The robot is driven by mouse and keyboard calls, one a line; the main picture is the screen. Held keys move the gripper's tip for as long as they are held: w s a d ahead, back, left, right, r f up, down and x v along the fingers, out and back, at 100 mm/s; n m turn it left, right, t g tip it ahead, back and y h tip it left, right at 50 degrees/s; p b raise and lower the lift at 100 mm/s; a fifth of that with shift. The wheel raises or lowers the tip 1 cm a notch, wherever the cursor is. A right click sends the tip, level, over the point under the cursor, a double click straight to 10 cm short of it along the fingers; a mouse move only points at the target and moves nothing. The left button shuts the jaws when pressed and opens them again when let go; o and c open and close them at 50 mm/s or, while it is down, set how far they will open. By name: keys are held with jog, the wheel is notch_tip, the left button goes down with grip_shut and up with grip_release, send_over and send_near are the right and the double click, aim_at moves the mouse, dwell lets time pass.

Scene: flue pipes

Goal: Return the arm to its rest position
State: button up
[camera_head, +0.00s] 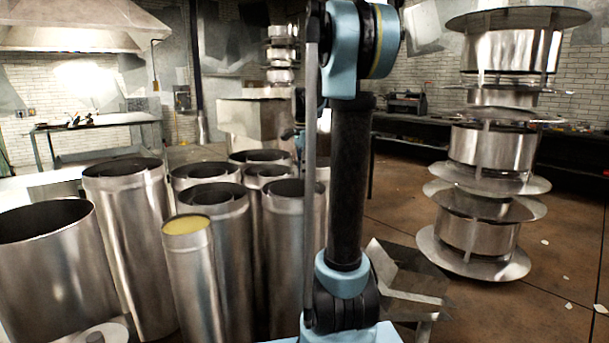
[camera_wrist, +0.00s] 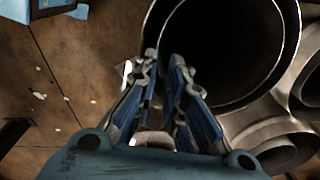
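My arm (camera_head: 346,180) stands upright in the middle of the head view, with blue joints and a black link. My gripper (camera_wrist: 164,58) shows only in the wrist view; I cannot make it out in the head view. Its two fingers are apart with nothing between them, so it is open and empty. The fingers point toward a wide metal pipe with a dark open mouth (camera_wrist: 282,78). I cannot tell how far the fingertips are from its rim.
Several upright metal pipes (camera_head: 127,240) crowd the left of the head view; one has a yellow top (camera_head: 187,226). A stack of flanged flue caps (camera_head: 490,146) stands at right. A workbench (camera_head: 95,130) is at the back left. The tiled floor (camera_head: 560,240) at right is mostly clear, with scraps.

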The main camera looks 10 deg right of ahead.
jog(key=s+a+f+n+t, duration=0.1)
jog(key=s+f+n, duration=0.25)
jog(key=s, duration=0.65)
jog(key=s+a+f+n, duration=0.1)
jog(key=s+f+n, duration=0.3)
jog(key=s, duration=0.5)
jog(key=s+f+n+t, duration=0.1)
jog(key=s+f+n, duration=0.7)
jog(key=s+f, duration=0.3)
jog(key=s, duration=0.3)
jog(key=shift+a+f+n, duration=0.3)
jog(key=shift+a+n, duration=0.05)
jog(key=shift+a, duration=0.05)
jog(key=shift+w+f, duration=0.2)
jog(key=shift+w, duration=0.2)
